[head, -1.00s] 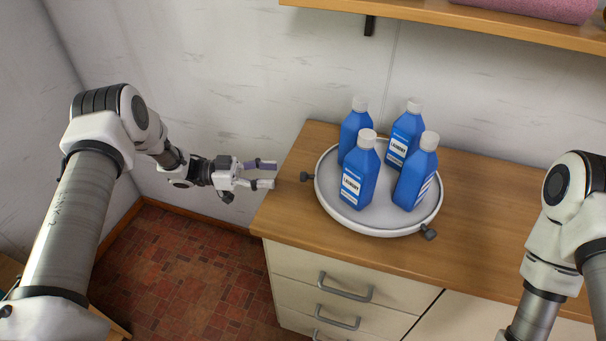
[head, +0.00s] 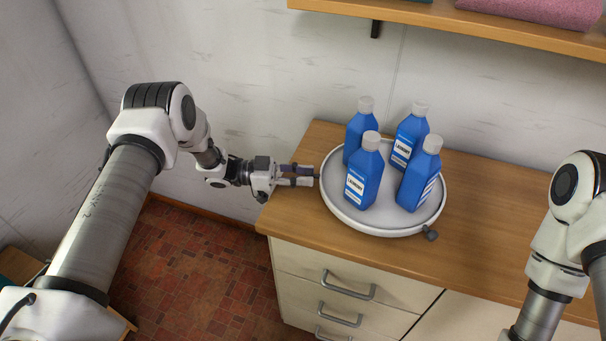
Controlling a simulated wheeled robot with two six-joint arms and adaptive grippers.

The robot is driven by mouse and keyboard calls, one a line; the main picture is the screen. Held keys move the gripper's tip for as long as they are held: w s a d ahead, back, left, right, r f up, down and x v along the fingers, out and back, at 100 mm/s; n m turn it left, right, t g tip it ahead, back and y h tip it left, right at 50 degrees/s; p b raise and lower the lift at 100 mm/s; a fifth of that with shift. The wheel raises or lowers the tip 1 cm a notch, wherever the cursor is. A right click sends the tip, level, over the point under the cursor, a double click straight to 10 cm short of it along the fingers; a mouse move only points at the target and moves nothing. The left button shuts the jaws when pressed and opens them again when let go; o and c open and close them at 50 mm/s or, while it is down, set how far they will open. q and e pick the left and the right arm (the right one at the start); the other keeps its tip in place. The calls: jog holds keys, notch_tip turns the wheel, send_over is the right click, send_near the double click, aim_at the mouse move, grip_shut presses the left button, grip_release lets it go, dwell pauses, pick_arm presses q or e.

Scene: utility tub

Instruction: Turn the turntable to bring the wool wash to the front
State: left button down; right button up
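A round white turntable (head: 348,212) stands on the wooden counter and carries several blue bottles with grey caps. The front-left bottle (head: 363,180) and the back-right bottle (head: 408,141) show labels that seem to read "laundry". The right bottle (head: 417,178) shows a striped side; the back-left bottle (head: 358,135) is partly hidden. I cannot tell which is the wool wash. A dark knob (head: 430,234) sits on the rim at front right. My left gripper (head: 311,176) is at the left rim, its fingertips at another knob, mostly hidden; its grip is unclear. My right gripper is out of view.
A wall shelf (head: 440,17) with a pink folded item (head: 535,10) hangs above the back. Drawers with handles (head: 347,287) are below the counter (head: 500,215). The counter right of the turntable is clear.

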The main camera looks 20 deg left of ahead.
pick_arm(q)
jog(key=shift+s+d+r+n+t+p, duration=0.15)
jog(key=shift+s+r+n+t+p, duration=0.15)
jog(key=shift+s+p, duration=0.2)
jog(key=shift+s+d+r+n+t+p, duration=0.1)
jog(key=shift+s+d+n+t+p, duration=0.1)
jog(key=shift+s+t+p, duration=0.3)
jog(key=shift+s+f+y+p, duration=0.15)
jog(key=shift+s+y+p, duration=0.05)
jog(key=shift+y+p, duration=0.1)
jog(key=shift+s+d+f+n+t, duration=0.1)
jog(key=shift+n+t, duration=0.2)
jog(key=shift+t, duration=0.1)
jog(key=c, duration=1)
grip_release()
jog(key=shift+o, duration=0.2)
jog(key=v, duration=1.2)
